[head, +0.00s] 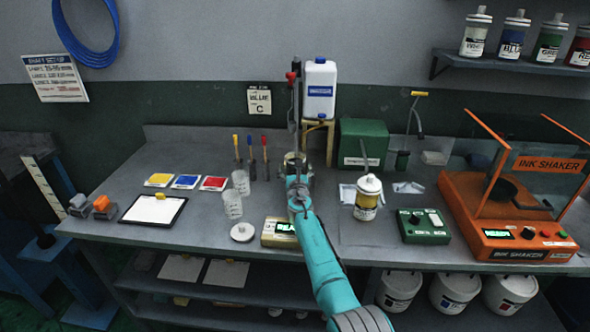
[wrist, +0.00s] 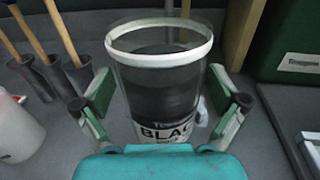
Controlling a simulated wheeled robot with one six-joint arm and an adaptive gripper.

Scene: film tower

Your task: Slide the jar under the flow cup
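A clear-walled jar with a pale rim, dark contents and a label reading "BLAC" (wrist: 165,95) stands upright between the two fingers of my gripper (wrist: 161,108) in the wrist view. The fingers lie close along its left and right sides; I cannot tell if they touch it. In the head view my gripper (head: 297,184) reaches to the middle of the bench and mostly hides the jar. A thin upright stand with a red knob (head: 292,75) rises just behind it. I cannot pick out the flow cup clearly in either view.
Clear cups (head: 232,204) and brushes in holders (head: 251,152) stand to the left. A small display unit (head: 279,233) sits in front.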

